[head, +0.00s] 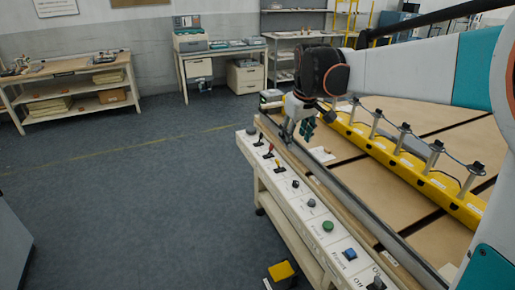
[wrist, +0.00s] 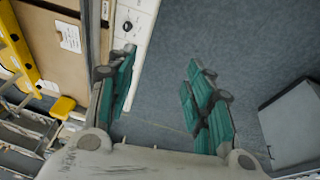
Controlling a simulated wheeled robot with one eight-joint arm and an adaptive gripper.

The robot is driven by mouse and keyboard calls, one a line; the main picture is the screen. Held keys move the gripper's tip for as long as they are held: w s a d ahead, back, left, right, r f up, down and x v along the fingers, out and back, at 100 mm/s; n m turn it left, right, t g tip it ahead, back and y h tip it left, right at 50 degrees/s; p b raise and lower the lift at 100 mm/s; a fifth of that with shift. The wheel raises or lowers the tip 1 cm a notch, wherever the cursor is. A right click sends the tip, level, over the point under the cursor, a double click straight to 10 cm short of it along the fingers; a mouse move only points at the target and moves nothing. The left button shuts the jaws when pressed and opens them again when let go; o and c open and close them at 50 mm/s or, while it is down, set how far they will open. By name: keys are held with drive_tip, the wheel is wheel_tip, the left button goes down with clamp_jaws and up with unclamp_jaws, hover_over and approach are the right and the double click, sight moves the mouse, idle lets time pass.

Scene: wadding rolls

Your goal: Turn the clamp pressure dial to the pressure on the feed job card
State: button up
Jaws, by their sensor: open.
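My gripper (head: 298,132) is open and empty above the far part of the machine's white control panel (head: 296,206). In the wrist view my gripper (wrist: 162,62) shows its two teal-padded fingers spread, with only floor between them. A dark round knob (wrist: 128,26) on the panel is beyond the left fingertip, apart from it. In the head view the panel carries small dark knobs, one near its middle (head: 311,203) and one at the near end (head: 376,284). I cannot tell which is the clamp pressure dial. A white card (wrist: 69,37) lies on the brown bed; its writing is unreadable.
The panel also has levers (head: 269,152), a green button (head: 328,226) and a blue button (head: 350,254). A yellow bar (head: 400,160) with several posts crosses the bed. A yellow pedal (head: 282,272) is on the floor. The floor (head: 130,200) left of the machine is clear.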

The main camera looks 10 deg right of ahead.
drive_tip(key=w+d+f+n+g, duration=0.15)
drive_tip(key=w+d+f, duration=0.35)
drive_tip(key=w+f, duration=0.5)
drive_tip(key=n+g, duration=0.2)
hover_over(296, 182)
wheel_tip(296, 182, down, 11)
drive_tip(key=shift+m, duration=0.25)
wheel_tip(296, 182, down, 14)
drive_tip(key=b, duration=0.4)
drive_tip(key=shift+w+f, duration=0.1)
drive_tip(key=shift+f, duration=0.05)
drive_tip(key=c, duration=1.1)
